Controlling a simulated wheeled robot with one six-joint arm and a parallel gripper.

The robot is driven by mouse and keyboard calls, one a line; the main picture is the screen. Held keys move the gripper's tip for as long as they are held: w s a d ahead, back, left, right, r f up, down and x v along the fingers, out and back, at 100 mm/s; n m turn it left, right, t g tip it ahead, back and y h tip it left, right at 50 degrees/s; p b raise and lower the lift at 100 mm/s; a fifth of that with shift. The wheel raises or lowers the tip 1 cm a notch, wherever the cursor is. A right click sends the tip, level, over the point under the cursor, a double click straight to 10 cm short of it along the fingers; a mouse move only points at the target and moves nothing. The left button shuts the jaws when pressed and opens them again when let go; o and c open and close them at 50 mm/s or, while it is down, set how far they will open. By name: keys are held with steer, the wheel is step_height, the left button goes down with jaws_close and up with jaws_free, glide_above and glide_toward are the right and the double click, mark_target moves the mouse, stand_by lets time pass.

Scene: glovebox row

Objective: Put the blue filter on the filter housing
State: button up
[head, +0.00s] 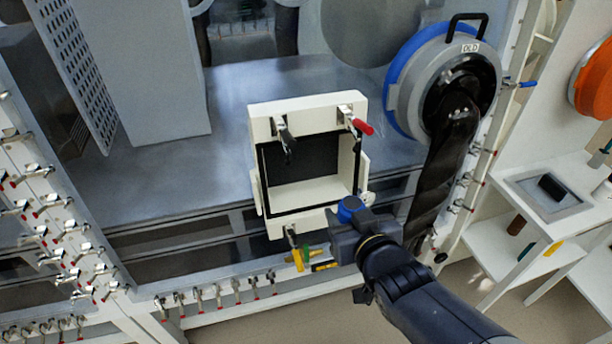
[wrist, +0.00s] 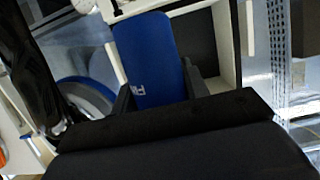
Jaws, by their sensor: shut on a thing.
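The blue filter (wrist: 148,50) is held between the two fingers of my gripper (wrist: 158,88), with white lettering on its face. In the head view only a small blue part of the filter (head: 350,206) shows beside my gripper (head: 346,220); the rest is hidden. The filter housing (head: 287,126) is a white square frame with an open dark recess and metal clamps at its top and bottom. My gripper is at its lower right corner. In the wrist view the housing (wrist: 228,52) is behind and right of the filter; I cannot tell whether they touch.
A grey round port cover (head: 406,98) marked OLD, with a blue ring and a hanging black sleeve (head: 452,150), is right of the housing. Several toggle clamps (head: 236,290) line the window edge. A white shelf (head: 540,235) stands at right.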

steer(key=p, duration=0.2)
glide_toward(313, 158)
steer(key=w, duration=0.2)
steer(key=shift+w+a+r, duration=0.1)
steer(key=shift+w+a, duration=0.3)
steer(key=w, duration=0.1)
steer(key=w+a+p, duration=0.1)
steer(key=w, duration=0.1)
steer(key=shift+w, duration=0.15)
steer(key=shift+d+f+p, duration=0.1)
steer(key=shift+f+p, duration=0.2)
steer(key=shift+f, duration=0.5)
steer(key=shift+f+b, duration=0.65)
steer(key=shift+b, duration=0.3)
steer(key=o, duration=1.2)
steer(key=shift+r, duration=0.2)
